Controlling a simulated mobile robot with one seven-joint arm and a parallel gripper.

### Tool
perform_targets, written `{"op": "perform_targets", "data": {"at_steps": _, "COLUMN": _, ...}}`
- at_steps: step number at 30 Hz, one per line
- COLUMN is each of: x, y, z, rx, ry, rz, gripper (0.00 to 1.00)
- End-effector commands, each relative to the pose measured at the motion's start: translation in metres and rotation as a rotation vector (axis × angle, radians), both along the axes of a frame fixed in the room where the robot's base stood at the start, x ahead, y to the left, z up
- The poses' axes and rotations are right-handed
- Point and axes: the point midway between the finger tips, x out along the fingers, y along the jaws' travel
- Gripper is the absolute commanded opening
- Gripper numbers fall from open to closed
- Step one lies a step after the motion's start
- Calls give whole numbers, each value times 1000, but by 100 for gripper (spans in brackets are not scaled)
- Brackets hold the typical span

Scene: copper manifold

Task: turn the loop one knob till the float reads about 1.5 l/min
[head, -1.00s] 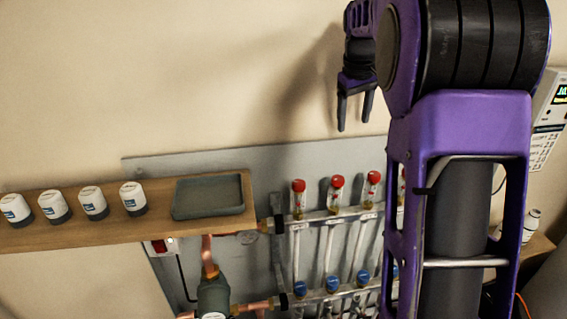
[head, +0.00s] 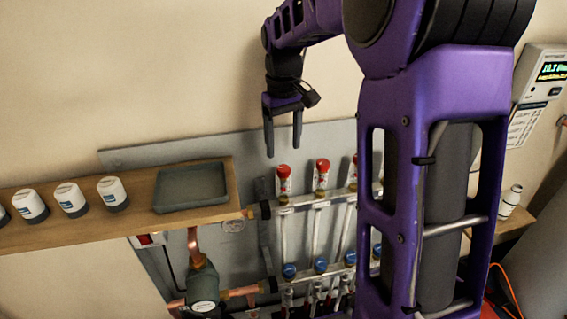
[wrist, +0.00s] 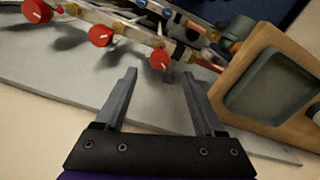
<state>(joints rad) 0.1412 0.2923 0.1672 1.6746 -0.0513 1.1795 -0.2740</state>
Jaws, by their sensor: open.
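A copper-piped manifold on a grey board carries a row of red-topped flow gauges; the leftmost red cap (head: 283,171), a second (head: 321,165) and a third show in the head view. Blue knobs, the leftmost one (head: 289,270) among them, sit on the lower bar. The labels and float readings are too small to read. My gripper (head: 284,150) is open and empty, pointing down, its fingertips just above the leftmost red cap in the head picture. In the wrist view, that red cap (wrist: 160,59) appears just beyond and between the fingertips, apart from them.
A wooden shelf (head: 140,212) with a dark tray (head: 190,188) and several white-and-grey jars (head: 112,192) stands left of the manifold. A wall-mounted display unit (head: 545,75) is at right. My arm hides the manifold's right part. The wall above is clear.

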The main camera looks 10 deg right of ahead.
Motion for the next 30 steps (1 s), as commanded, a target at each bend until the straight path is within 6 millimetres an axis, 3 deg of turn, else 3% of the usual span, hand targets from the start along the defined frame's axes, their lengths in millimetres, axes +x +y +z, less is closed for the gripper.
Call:
{"op": "perform_targets", "data": {"at_steps": 3, "x": -1, "y": 0, "z": -25, "rx": 0, "ry": 4, "rz": 1, "gripper": 71}}
{"op": "perform_targets", "data": {"at_steps": 9, "x": 0, "y": 0, "z": -52, "rx": -1, "ry": 2, "rz": 1, "gripper": 71}}
{"op": "perform_targets", "data": {"at_steps": 22, "x": 0, "y": 0, "z": -62, "rx": 0, "ry": 0, "rz": 0, "gripper": 71}}
{"op": "perform_targets", "data": {"at_steps": 30, "x": 0, "y": 0, "z": -62, "rx": 0, "ry": -1, "rz": 0, "gripper": 22}}
